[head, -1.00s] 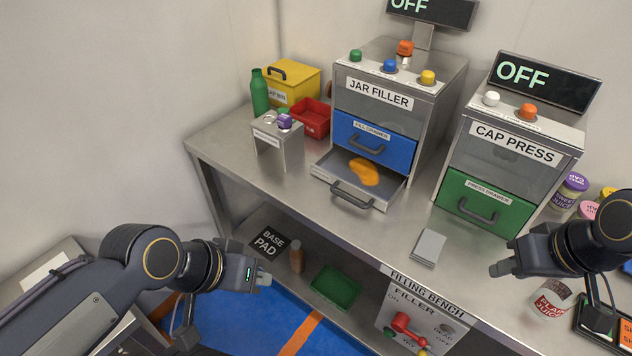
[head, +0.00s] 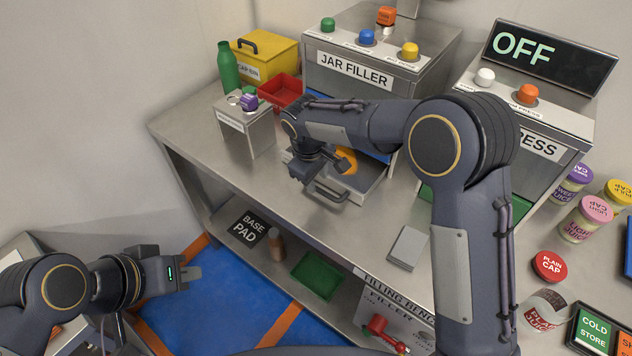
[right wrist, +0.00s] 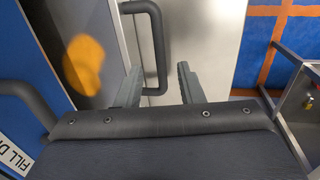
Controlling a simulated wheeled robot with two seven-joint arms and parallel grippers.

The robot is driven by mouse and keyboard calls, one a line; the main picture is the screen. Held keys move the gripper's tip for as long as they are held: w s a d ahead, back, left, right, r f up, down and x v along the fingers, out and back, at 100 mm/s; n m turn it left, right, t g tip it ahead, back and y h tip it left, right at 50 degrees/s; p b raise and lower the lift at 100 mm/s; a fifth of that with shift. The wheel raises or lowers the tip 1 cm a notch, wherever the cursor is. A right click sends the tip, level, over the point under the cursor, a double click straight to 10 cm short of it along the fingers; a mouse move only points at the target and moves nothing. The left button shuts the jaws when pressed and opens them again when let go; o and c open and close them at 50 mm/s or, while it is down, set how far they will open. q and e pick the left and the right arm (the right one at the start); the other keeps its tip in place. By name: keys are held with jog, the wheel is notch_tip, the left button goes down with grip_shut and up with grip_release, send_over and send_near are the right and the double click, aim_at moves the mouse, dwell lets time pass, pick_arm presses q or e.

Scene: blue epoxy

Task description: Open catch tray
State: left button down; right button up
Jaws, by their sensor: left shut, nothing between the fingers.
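The catch tray (head: 371,185) is a shallow metal tray pulled out below the blue fill drawer of the jar filler, with an orange spill (head: 346,161) in it. Its dark handle (head: 328,194) is at the front; the handle also shows in the right wrist view (right wrist: 158,45). My right gripper (head: 312,172) is over the front left of the tray, close to the handle. In the right wrist view its fingers (right wrist: 157,82) are apart, with the handle's near end seen between them; contact cannot be told. My left gripper (head: 190,274) is shut and empty, left of the bench.
My right arm crosses the bench and hides most of the fill drawer. A small metal stand (head: 245,125), red bin (head: 284,92) and yellow cap bin (head: 268,58) stand left of the jar filler. The cap press (head: 545,120) is at right. A grey pad (head: 408,247) lies in front.

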aim_at(320, 189)
jog(key=shift+w+d+f, duration=0.15)
jog(key=shift+f, duration=0.75)
jog(key=shift+w+d+f, duration=0.1)
jog(key=shift+w+f, duration=0.05)
jog(key=shift+f, duration=0.7)
grip_shut()
